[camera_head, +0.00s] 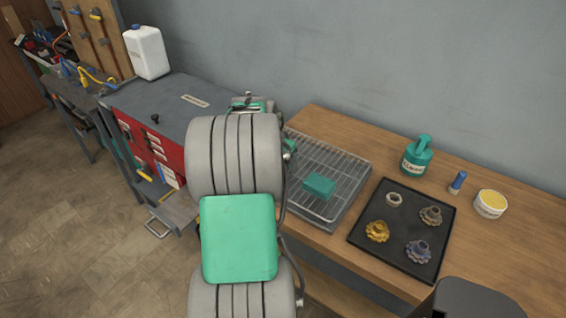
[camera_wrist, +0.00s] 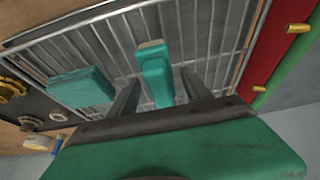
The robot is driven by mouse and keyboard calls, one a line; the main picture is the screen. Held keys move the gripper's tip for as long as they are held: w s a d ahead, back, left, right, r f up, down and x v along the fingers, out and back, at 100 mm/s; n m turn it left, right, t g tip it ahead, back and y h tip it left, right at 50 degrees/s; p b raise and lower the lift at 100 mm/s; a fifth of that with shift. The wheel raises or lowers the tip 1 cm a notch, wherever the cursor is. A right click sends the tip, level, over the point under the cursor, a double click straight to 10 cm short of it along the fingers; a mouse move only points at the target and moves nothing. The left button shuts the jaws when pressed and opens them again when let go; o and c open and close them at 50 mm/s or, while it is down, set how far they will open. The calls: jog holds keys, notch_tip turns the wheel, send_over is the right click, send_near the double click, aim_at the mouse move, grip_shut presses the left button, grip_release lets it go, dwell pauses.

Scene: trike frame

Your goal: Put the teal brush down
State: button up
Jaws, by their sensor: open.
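The teal brush (camera_wrist: 155,80) lies on the wire rack (camera_wrist: 215,40) in the wrist view, with a tan end pointing away from me. My gripper (camera_wrist: 160,76) is open, with one finger on each side of the brush and a visible gap to each. In the head view my arm hides the gripper and most of the brush area; a bit of teal (camera_head: 290,145) shows beside the arm, but I cannot tell if it is the brush. The rack's tray (camera_head: 348,160) stands on the wooden bench.
A teal block (camera_head: 319,186) lies on the rack, right of my arm. Further right are a black tray (camera_head: 365,233) with several gear-like parts, a teal pump bottle (camera_head: 417,156), a blue-capped tube (camera_head: 457,182) and a yellow-topped tub (camera_head: 490,204). A red tool cabinet (camera_head: 135,137) stands left.

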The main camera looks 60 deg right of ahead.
jog(key=shift+r, duration=0.5)
jog(key=s+b+v, duration=0.1)
jog(key=v, duration=1)
jog(key=w+a+n+t, duration=0.1)
jog(key=w+a+n, duration=0.3)
jog(key=w+a, duration=0.4)
jog(key=w+a+n+t+y, duration=0.1)
jog(key=w+a+n, duration=0.25)
jog(key=a, duration=0.55)
jog(key=w+a+n+t+y, duration=0.1)
jog(key=w+a+n, duration=0.25)
jog(key=a, duration=0.55)
jog(key=s+a+f+n, duration=0.1)
jog(key=a+n, duration=0.2)
jog(key=a, duration=0.3)
jog(key=s+a+f+n+y, duration=0.1)
jog(key=s+a+f+n, duration=0.1)
jog(key=a, duration=0.4)
jog(key=s+a+f+n+t+y, duration=0.1)
jog(key=a+n, duration=0.3)
jog(key=a, duration=0.3)
jog(key=shift+s, duration=0.4)
jog(key=shift+o, duration=0.4)
jog(key=shift+a+f, duration=0.1)
jog(key=shift+f, duration=0.05)
